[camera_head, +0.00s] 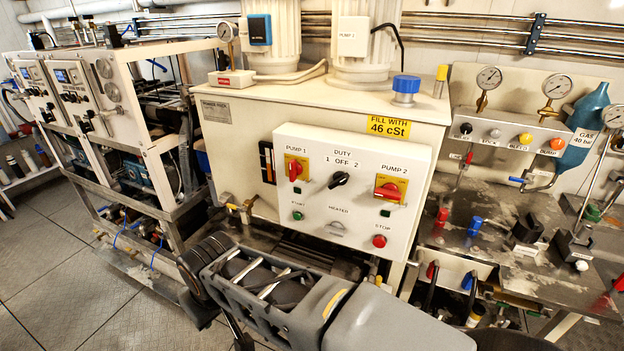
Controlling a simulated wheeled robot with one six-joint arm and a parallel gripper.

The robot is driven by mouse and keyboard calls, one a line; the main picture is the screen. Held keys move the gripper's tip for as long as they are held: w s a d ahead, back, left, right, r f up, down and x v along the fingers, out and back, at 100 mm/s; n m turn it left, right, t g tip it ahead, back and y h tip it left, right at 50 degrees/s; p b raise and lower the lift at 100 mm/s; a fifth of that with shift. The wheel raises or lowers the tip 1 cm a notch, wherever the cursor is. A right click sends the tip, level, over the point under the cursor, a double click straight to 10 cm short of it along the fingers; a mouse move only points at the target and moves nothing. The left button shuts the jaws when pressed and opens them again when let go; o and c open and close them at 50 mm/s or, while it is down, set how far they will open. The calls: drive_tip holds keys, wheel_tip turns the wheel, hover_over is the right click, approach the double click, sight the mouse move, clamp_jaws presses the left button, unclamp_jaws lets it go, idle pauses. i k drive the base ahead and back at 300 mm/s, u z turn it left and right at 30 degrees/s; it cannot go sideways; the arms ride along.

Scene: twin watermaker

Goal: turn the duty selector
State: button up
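The duty selector (339,180) is a small black knob on the upper middle of a white control box (310,218). Above it are the words DUTY and 1 OFF 2. Its bar slants from lower left to upper right, toward the 2 side. My grey arm lies across the bottom of the view, below and in front of the box, and leaves the selector uncovered. I cannot make out my gripper's fingers. Nothing is seen touching the selector.
Beside the selector are the red PUMP 1 switch (295,171) and red PUMP 2 switch (388,191). Below are a green start button (297,215), a heater knob (337,229) and a red stop button (379,241). A gauge panel (510,131) stands right. Open floor (60,270) lies left.

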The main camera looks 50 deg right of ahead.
sight(339, 177)
drive_tip(key=z, duration=3.05)
drive_tip(key=k, duration=1.05)
drive_tip(key=u, duration=1.9)
drive_tip(key=i, duration=0.5)
drive_tip(key=z, duration=0.05)
